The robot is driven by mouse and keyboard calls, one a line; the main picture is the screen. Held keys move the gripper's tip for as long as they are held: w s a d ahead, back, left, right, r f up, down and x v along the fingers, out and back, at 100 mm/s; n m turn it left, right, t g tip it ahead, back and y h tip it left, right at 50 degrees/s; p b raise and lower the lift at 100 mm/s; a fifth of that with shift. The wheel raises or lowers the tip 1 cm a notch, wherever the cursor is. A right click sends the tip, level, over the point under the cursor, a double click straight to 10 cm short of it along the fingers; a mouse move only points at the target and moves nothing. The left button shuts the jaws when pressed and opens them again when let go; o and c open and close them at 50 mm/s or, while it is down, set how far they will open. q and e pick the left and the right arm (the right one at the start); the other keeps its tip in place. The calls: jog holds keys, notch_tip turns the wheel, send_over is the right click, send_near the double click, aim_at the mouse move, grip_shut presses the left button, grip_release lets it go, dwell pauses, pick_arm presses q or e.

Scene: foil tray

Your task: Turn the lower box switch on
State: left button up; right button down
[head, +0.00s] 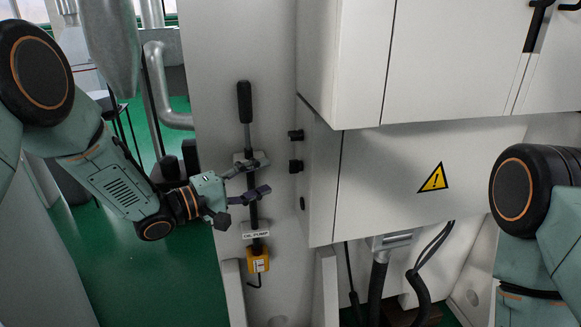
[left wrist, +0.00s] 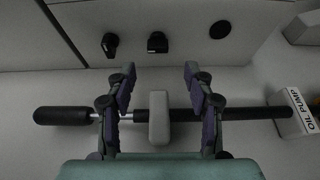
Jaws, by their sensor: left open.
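The lower box (head: 405,180) is a pale cabinet whose left side panel carries two black knob switches, an upper one (head: 296,135) and a lower one (head: 296,166), with a round black fitting (head: 303,203) below. In the left wrist view the upper switch (left wrist: 110,44) is at left, the lower switch (left wrist: 157,42) beside it, and the round fitting (left wrist: 220,29) at right. My left gripper (head: 263,177) is open and empty, left of the lower switch and apart from it. In the left wrist view its fingertips (left wrist: 160,71) straddle the line to the lower switch. My right gripper is out of view.
A black-handled pump lever (head: 244,102) stands upright on the wall, close behind my left fingers. Below it are an OIL PUMP label (head: 256,234) and a yellow tag (head: 258,262). Cables (head: 378,285) hang under the box. My right arm is at right.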

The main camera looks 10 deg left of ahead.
aim_at(290, 169)
pick_arm(q)
jog(key=x, duration=0.2)
jog(key=b+x, duration=0.1)
jog(key=x, duration=0.3)
jog(key=shift+s+d+r, duration=0.1)
jog(key=shift+d+r, duration=0.15)
jog(key=shift+d, duration=0.15)
jog(key=shift+d+r, duration=0.1)
jog(key=shift+d, duration=0.05)
jog(key=shift+w+d+f, duration=0.25)
jog(key=shift+w+f, duration=0.05)
jog(key=shift+w, duration=0.25)
jog(key=shift+c, duration=0.7)
jog(key=shift+s+a+r, duration=0.25)
jog(key=shift+s, duration=0.2)
jog(key=c, duration=0.5)
jog(key=shift+w+d+f, duration=0.1)
jog(key=shift+w, duration=0.1)
jog(key=shift+c, duration=1.2)
grip_shut()
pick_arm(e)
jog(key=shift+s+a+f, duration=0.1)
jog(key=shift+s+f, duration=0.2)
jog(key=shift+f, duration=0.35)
